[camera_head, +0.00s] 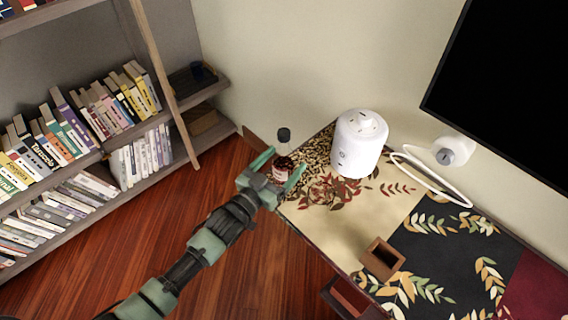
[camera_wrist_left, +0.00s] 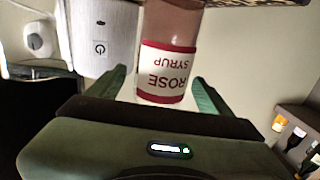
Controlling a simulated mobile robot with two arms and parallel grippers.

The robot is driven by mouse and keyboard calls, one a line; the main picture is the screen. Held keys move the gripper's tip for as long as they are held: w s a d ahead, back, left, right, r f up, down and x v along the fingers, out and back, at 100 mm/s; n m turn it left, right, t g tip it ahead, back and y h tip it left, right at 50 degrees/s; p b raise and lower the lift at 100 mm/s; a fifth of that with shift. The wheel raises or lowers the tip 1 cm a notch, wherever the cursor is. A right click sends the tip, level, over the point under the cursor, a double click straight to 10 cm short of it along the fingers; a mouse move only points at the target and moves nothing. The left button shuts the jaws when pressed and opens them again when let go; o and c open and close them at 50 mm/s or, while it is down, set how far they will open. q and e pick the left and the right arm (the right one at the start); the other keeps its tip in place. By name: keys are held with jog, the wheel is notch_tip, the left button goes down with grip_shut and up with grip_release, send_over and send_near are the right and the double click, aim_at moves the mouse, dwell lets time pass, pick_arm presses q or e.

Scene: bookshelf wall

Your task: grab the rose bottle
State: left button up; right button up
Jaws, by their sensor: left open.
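The rose bottle (camera_head: 283,159) is a small dark red bottle with a black cap, standing at the left end of the patterned cabinet top. In the left wrist view the bottle (camera_wrist_left: 168,55) shows a white label reading "ROSE SYRUP", upside down in the picture. My left gripper (camera_head: 278,172) is open, with one green finger on each side of the bottle. In the left wrist view the left gripper's fingers (camera_wrist_left: 160,90) also stand to either side of the label, with gaps visible. My right gripper is in neither view.
A white rounded appliance (camera_head: 359,145) stands just right of the bottle. A wooden box (camera_head: 381,259) sits nearer on the cabinet top (camera_head: 340,222). A white lamp-like device (camera_head: 455,149) and a dark screen (camera_head: 510,80) are at right. A bookshelf (camera_head: 180,112) fills the left.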

pick_arm(q)
jog(key=shift+w+d, duration=0.25)
jog(key=shift+w, duration=0.1)
jog(key=c, duration=1.6)
grip_shut()
jog(key=shift+r, duration=0.15)
